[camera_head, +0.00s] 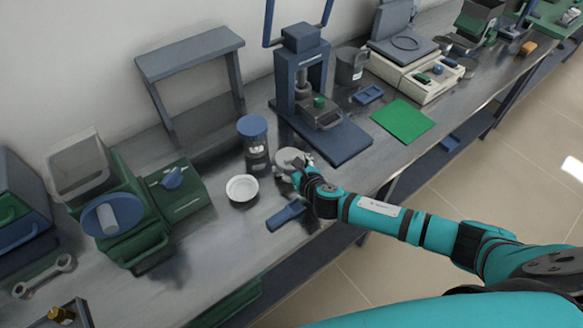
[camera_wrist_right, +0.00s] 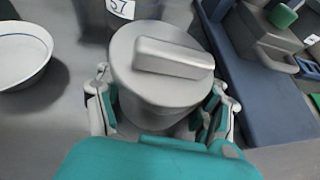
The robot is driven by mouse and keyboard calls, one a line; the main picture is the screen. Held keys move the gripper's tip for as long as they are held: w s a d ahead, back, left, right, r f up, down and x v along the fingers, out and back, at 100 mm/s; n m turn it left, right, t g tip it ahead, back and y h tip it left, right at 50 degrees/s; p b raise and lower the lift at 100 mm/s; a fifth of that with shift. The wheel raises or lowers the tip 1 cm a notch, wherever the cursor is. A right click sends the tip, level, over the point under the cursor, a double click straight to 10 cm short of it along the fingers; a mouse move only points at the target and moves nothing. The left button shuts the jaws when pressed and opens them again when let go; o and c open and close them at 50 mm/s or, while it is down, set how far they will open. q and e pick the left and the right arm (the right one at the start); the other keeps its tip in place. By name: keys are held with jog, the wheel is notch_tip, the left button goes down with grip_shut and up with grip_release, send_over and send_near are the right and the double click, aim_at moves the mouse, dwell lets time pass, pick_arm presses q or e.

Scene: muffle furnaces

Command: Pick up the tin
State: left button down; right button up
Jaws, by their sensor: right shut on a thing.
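The tin is a round, grey metal container with a raised bar handle on its lid. It shows at the centre of the right wrist view (camera_wrist_right: 165,75) and, partly covered by my gripper, near the middle of the head view (camera_head: 288,158). My right gripper (camera_wrist_right: 163,108) has one finger on each side of the tin and is shut on it. In the head view my right gripper (camera_head: 301,166) reaches the tin from the lower right. I cannot tell whether the tin's base touches the bench. My left gripper is not in view.
A white dish (camera_head: 242,189) and a blue-lidded jar (camera_head: 255,150) stand close to the left of the tin. A blue press (camera_head: 340,140) stands just behind and right. A blue block (camera_head: 285,215) lies near the bench's front edge. Green machines (camera_head: 180,190) occupy the left.

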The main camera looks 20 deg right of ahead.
aim_at(292, 158)
jog(key=shift+r, duration=1.75)
jog(key=s, duration=0.5)
jog(key=s+a+r+b, duration=0.1)
jog(key=s, duration=0.4)
jog(key=s+a+b, duration=0.1)
jog(key=s, duration=0.4)
jog(key=shift+s+a+r, duration=0.1)
jog(key=shift+s+r, duration=0.15)
jog(key=shift+s, duration=0.15)
jog(key=o, duration=0.8)
jog(key=c, duration=0.8)
